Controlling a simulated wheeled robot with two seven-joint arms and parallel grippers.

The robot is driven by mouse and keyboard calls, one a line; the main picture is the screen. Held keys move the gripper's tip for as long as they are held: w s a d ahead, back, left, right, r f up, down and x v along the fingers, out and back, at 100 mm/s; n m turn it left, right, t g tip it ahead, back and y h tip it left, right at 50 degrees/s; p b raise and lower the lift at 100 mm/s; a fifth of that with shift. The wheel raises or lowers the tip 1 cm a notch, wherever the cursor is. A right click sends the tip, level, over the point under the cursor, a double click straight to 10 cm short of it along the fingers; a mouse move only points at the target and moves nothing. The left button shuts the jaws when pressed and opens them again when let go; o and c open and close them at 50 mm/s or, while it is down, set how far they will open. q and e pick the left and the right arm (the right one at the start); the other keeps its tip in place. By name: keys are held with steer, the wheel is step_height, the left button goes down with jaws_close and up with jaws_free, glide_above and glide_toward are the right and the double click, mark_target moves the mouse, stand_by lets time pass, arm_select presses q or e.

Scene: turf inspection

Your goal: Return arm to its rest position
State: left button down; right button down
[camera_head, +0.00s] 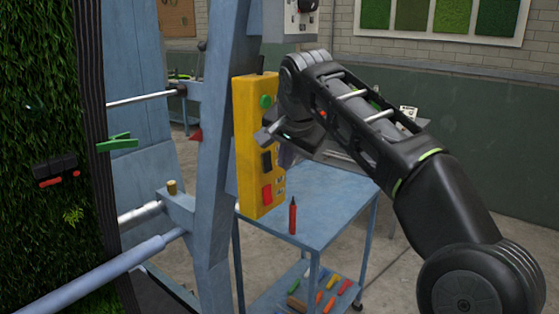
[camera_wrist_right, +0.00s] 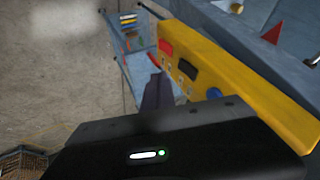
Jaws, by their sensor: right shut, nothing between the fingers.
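My right arm (camera_head: 370,125) comes in from the right and reaches across the middle of the head view. My right gripper (camera_head: 270,132) is shut and empty, close in front of the yellow control box (camera_head: 245,170). I cannot tell whether it touches the box. The box has a green button at the top, a black switch and a red switch. In the right wrist view the yellow box (camera_wrist_right: 235,70) runs diagonally beyond my dark wrist housing, and a dark finger (camera_wrist_right: 156,95) points toward it. My left gripper is not in view.
A blue cart (camera_head: 325,205) stands behind, with a red bottle-like item (camera_head: 292,216) on top and several coloured tools below. Open floor lies right of the cart.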

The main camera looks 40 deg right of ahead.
steer(key=shift+w+f, duration=0.1)
steer(key=w+a+f+n+g+y, duration=0.15)
steer(key=w+a+f, duration=0.3)
steer(key=f, duration=0.55)
steer(key=w+a+f+n+t+y, duration=0.1)
steer(key=w+a+f+n, duration=0.3)
steer(key=f, duration=0.5)
steer(key=s+a+f+n+g+y, duration=0.1)
steer(key=a+f, duration=0.4)
steer(key=f, duration=0.4)
steer(key=s+a+f+n+g+y, duration=0.1)
steer(key=a+f, duration=0.5)
steer(key=f, duration=0.4)
steer(key=s+a+f+n+g+y, duration=0.1)
steer(key=s+a+f, duration=0.5)
steer(key=s+f, duration=0.45)
steer(key=s+a+f+n+g+y, duration=0.2)
steer(key=s+a+f, duration=0.4)
steer(key=s+f, duration=0.45)
steer(key=s+a+f, duration=0.1)
steer(key=s+f, duration=0.4)
steer(key=s, duration=0.5)
steer(key=shift+s+a+f+n, duration=0.15)
steer(key=shift+s+a+n, duration=0.15)
steer(key=shift+a+n, duration=0.05)
steer(key=shift+g, duration=0.25)
